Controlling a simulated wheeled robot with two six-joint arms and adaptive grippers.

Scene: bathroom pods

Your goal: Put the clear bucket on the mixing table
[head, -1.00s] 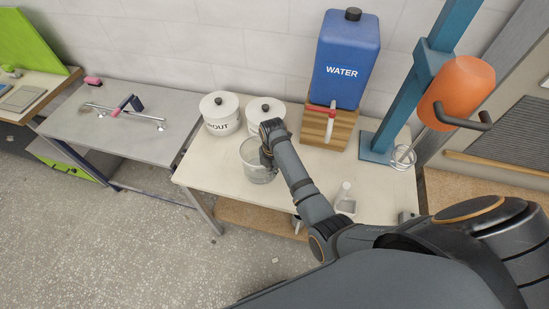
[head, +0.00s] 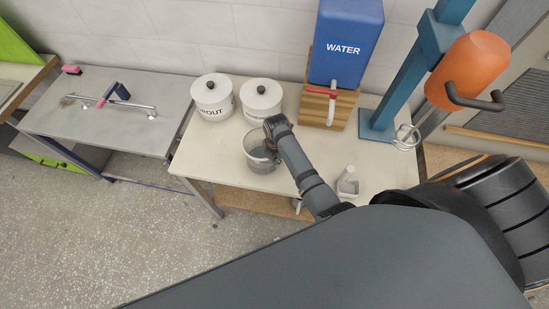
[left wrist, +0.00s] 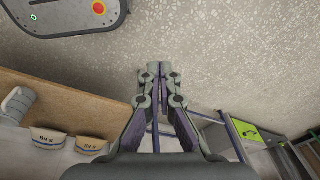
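The clear bucket (head: 259,165) is upright at the front middle of the pale table (head: 222,148), in front of two white lidded pots. My right gripper (head: 269,149) reaches down at the bucket's right side, over its rim. Its fingertips are hard to make out, so I cannot tell whether they close on the rim. My left gripper (left wrist: 160,78) shows in the left wrist view with its fingers together and nothing visible between them, above the speckled floor. It is not visible in the head view.
The white pots (head: 213,97) and a blue water tank (head: 346,45) on a wooden stand are at the back. An orange mixer (head: 467,70) with a whisk is at the right. A small bottle (head: 347,182) stands right of my forearm. A grey table (head: 105,110) is at the left.

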